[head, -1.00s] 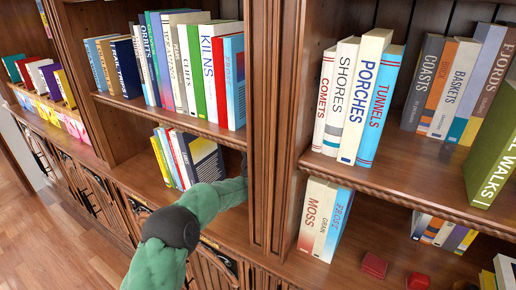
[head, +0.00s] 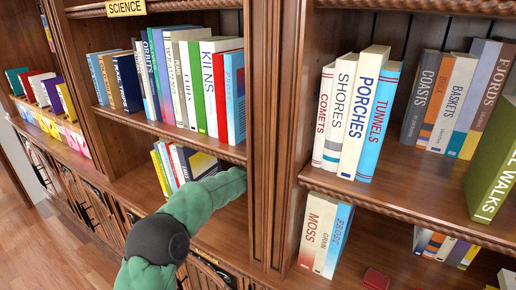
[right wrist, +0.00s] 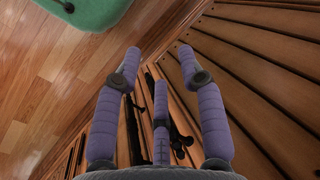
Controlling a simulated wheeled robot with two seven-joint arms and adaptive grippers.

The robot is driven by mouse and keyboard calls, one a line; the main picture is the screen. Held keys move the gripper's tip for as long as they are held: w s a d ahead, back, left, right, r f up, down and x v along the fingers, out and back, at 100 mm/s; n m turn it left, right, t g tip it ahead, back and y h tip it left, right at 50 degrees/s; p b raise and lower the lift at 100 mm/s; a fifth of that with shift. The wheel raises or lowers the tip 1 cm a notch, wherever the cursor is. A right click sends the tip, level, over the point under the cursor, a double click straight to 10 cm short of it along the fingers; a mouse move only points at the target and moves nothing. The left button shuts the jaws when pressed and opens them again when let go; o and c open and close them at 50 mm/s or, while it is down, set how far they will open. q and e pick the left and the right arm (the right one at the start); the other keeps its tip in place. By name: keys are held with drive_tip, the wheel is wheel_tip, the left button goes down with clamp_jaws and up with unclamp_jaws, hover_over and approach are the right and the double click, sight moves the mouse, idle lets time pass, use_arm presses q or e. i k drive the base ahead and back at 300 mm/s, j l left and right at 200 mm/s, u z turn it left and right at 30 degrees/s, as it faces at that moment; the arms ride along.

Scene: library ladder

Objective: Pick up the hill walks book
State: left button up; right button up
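The hill walks book (head: 494,168) is a thick green book with white lettering, cut off by the right edge of the head view. It leans tilted on the shelf at the right, and part of its title is out of frame. My left arm crosses the lower left of the head view, and its end passes behind the wooden upright, so the left gripper is hidden. My right gripper (right wrist: 159,55) shows in the right wrist view with its purple fingers spread and nothing between them. It is not visible in the head view.
Books titled Comets, Shores, Porches and Tunnels (head: 379,120) stand left of it. Coasts, Baskets and Fjords (head: 488,95) stand behind. A carved upright (head: 270,130) divides the bays. A red object (head: 376,279) lies on the lower shelf. Bare shelf (head: 420,185) lies left of the green book.

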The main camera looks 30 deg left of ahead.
sight(490, 176)
drive_tip(key=k, duration=1.5)
